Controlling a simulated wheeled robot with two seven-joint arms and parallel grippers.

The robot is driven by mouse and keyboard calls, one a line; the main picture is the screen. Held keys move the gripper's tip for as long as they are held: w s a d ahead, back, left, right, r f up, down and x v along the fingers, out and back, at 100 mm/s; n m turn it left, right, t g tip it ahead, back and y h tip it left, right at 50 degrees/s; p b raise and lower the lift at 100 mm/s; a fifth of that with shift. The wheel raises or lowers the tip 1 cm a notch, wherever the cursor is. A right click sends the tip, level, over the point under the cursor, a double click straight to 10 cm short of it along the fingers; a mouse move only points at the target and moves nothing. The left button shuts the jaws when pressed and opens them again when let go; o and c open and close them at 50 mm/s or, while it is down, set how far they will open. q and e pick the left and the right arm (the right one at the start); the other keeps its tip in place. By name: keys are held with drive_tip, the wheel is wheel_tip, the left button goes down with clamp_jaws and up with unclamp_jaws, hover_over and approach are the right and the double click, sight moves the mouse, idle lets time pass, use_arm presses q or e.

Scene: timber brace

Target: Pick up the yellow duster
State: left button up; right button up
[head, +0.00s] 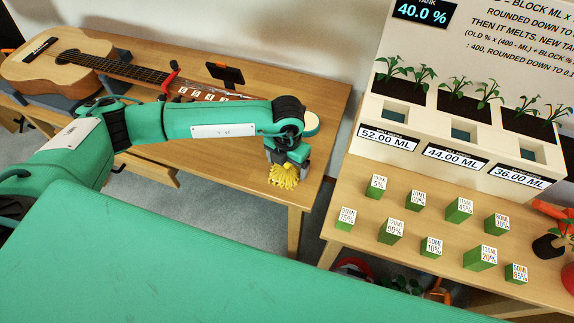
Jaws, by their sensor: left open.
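The yellow duster (284,177) lies near the front right corner of the wooden table, its strands showing below my left gripper. My left gripper (287,160) points down right over the duster and hides its upper part. The gripper is open. I cannot tell whether its fingers touch the duster or stand around it. My right gripper is not in view.
The wooden table (325,95) also holds a guitar (55,60) at the far left and a small dark device (225,73). A second table (340,215) at right carries several green blocks and a planter panel (450,100). A floor gap separates the tables.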

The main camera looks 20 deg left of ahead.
use_arm(q)
drive_tip(key=shift+c, duration=0.5)
drive_tip(key=c, duration=1.1)
drive_tip(key=shift+r, duration=0.1)
